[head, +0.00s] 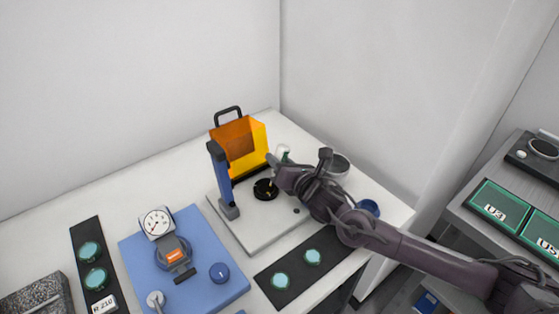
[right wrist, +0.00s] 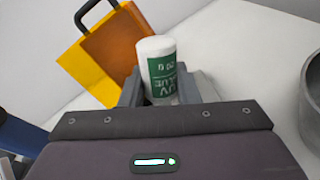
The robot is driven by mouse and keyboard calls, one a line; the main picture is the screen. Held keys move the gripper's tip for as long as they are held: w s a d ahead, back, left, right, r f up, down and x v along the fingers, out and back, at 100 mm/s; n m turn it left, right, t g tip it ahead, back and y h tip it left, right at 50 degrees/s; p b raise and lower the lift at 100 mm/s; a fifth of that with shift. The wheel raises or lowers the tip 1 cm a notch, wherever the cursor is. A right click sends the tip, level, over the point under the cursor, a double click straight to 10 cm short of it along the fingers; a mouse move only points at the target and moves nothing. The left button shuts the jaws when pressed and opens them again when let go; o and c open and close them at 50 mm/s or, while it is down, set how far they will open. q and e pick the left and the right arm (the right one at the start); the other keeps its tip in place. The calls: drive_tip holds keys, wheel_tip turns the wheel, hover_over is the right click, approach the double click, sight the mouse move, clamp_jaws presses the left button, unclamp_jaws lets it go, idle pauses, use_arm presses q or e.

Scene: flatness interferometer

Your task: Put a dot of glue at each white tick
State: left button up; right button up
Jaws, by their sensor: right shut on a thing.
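My right gripper (head: 281,168) is shut on a white glue bottle (right wrist: 157,58) with a green label, held between its two fingers in the right wrist view. The bottle (head: 283,153) shows in small part behind the gripper in the head view. The gripper is just right of a round black mount (head: 265,190) on a light grey base plate (head: 252,236). A small pale-gold detail shows on the mount. White ticks are too small to make out. The bottle's tip is hidden. My left gripper is in neither view.
An orange shield (head: 245,145) with a black handle and a blue post (head: 221,178) stand by the mount. A grey round dish (head: 340,164) and a blue cup (head: 369,208) lie near my right arm. A blue plate (head: 215,284) bears a dial gauge (head: 157,223).

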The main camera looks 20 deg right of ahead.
sight(279, 150)
drive_tip(key=shift+r+p, duration=1.25)
drive_tip(key=shift+r, duration=0.55)
